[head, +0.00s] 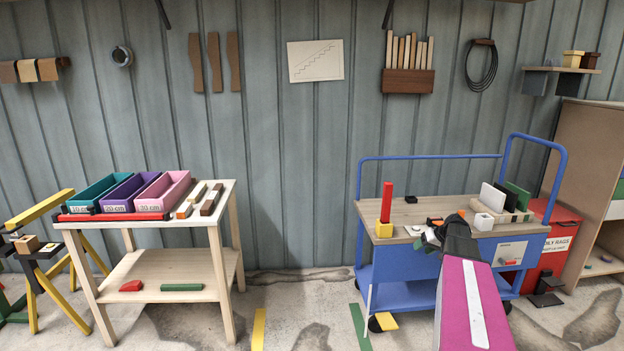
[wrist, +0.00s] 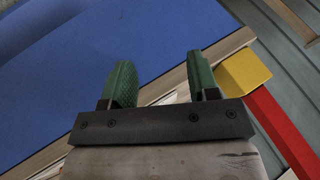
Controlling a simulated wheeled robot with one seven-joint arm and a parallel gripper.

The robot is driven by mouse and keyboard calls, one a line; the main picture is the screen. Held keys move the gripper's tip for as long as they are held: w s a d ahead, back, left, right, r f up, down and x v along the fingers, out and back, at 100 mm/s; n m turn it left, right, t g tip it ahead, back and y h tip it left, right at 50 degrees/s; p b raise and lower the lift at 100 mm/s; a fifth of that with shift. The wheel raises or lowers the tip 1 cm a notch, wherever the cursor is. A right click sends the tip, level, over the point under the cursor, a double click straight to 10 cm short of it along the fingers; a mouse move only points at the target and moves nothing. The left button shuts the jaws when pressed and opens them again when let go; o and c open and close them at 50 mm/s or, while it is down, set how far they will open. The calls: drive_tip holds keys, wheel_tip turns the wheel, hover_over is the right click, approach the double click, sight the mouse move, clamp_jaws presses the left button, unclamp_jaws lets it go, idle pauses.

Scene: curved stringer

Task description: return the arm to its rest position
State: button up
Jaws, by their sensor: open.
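My arm reaches from the lower right of the head view toward the blue cart (head: 400,262). My gripper (head: 430,238) is at the cart top's front edge, partly hidden by my own wrist. In the wrist view my gripper (wrist: 160,78) has its two green-padded fingers spread apart.
On the cart top, the red bar (head: 387,203) stands upright in the yellow block (head: 384,229), left of my gripper. Upright boards (head: 493,197) stand to the right. A wooden table (head: 222,190) with teal, purple and pink bins (head: 165,190) is at left. Open floor lies between.

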drive_tip(key=s+a+f+g+h, duration=0.2)
drive_tip(key=s+a+h, duration=0.1)
drive_tip(key=s+a, duration=1)
drive_tip(key=s+a+f+g+h, duration=0.2)
drive_tip(key=s+a+f, duration=0.1)
drive_tip(key=s+a, duration=1)
drive_tip(key=shift+a+m+h, duration=0.3)
drive_tip(key=shift+a+h, duration=0.1)
drive_tip(key=shift+a, duration=0.1)
